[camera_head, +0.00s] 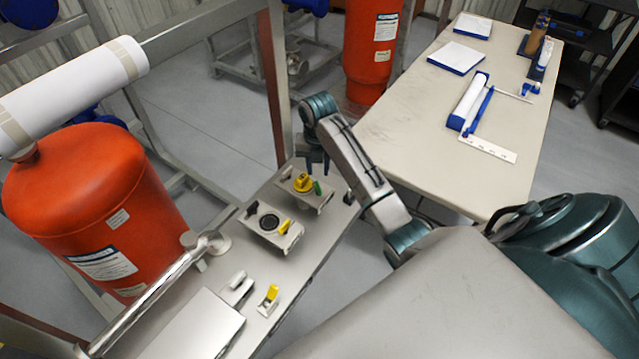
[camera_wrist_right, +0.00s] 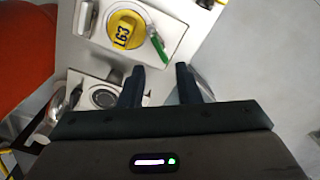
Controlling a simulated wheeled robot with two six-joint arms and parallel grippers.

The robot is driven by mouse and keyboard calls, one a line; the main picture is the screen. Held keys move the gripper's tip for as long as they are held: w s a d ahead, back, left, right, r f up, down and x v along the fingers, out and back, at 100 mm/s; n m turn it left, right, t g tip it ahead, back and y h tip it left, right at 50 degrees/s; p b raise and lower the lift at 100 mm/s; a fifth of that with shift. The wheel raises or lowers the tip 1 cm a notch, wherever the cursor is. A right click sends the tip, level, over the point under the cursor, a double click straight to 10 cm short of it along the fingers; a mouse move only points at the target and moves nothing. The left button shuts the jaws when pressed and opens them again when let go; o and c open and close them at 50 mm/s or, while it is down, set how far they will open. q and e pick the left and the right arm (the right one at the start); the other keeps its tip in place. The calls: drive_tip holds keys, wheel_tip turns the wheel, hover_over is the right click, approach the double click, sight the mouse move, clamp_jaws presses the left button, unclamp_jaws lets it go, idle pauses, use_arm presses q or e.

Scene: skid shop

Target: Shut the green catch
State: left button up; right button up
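The green catch (camera_head: 318,187) is a small lever on the right side of a metal unit with a yellow knob (camera_head: 303,182). In the right wrist view the green catch (camera_wrist_right: 160,47) lies slanted beside the yellow knob (camera_wrist_right: 125,30), marked "L63". I cannot tell how far the catch stands open. My right gripper (camera_head: 316,163) is just above and behind that unit. In its wrist view the fingers (camera_wrist_right: 160,82) are spread with nothing between them, and the green catch is just ahead of the gap, apart from both. My left gripper is not in view.
A second unit with a black dial (camera_head: 269,221) and yellow lever sits nearer on the metal bench, then a small yellow-topped catch (camera_head: 270,294). A chrome bar (camera_head: 150,290) crosses the left. A red tank (camera_head: 75,195) stands left. A beige table (camera_head: 420,110) is at right.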

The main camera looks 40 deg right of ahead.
drive_tip(key=shift+r+m, duration=0.2)
drive_tip(key=shift+m, duration=1.1)
drive_tip(key=m, duration=0.3)
drive_tip(key=shift+r, duration=0.4)
drive_tip(key=shift+m, duration=0.3)
